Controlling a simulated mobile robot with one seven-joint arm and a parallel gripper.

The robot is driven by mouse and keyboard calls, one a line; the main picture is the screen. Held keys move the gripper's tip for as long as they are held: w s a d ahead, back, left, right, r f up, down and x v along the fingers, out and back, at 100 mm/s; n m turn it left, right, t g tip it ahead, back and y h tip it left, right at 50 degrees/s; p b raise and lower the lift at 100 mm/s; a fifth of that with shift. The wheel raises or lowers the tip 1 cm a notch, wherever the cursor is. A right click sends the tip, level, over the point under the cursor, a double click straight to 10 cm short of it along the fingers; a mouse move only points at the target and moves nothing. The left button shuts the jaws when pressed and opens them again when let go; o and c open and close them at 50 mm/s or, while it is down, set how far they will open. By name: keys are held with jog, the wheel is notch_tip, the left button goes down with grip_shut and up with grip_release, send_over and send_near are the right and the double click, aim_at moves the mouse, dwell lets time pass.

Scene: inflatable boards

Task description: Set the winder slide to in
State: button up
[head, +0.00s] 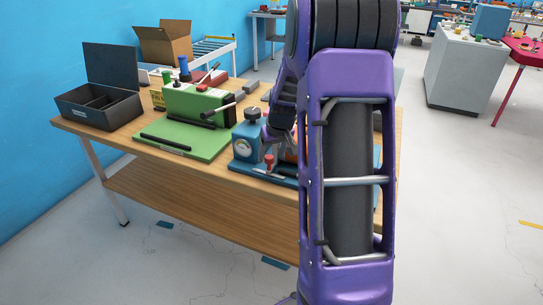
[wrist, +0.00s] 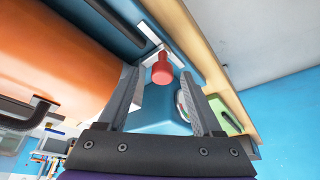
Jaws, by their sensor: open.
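A blue machine (head: 240,165) with a round dial and a black top knob stands at the table's front edge, taken here as the winder. A red knob (head: 269,161) stands low at its front; I take it as the slide's handle. In the wrist view the red knob (wrist: 161,72) sits at a white-edged slot beside a large orange cylinder (wrist: 70,55). My gripper (wrist: 160,83) is open, its fingers on either side of the knob's line, with gaps at both sides. Whether the knob is between the tips or just beyond them, I cannot tell. My arm hides the machine's right part in the head view.
A green machine (head: 195,105) on a green base stands left of the blue one. A dark open box (head: 100,108) is at the table's left end, a cardboard box (head: 163,43) behind. The wooden table (head: 210,180) has bare room along its front left edge.

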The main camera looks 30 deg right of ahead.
jog(key=p+v, duration=0.1)
jog(key=v, duration=1.5)
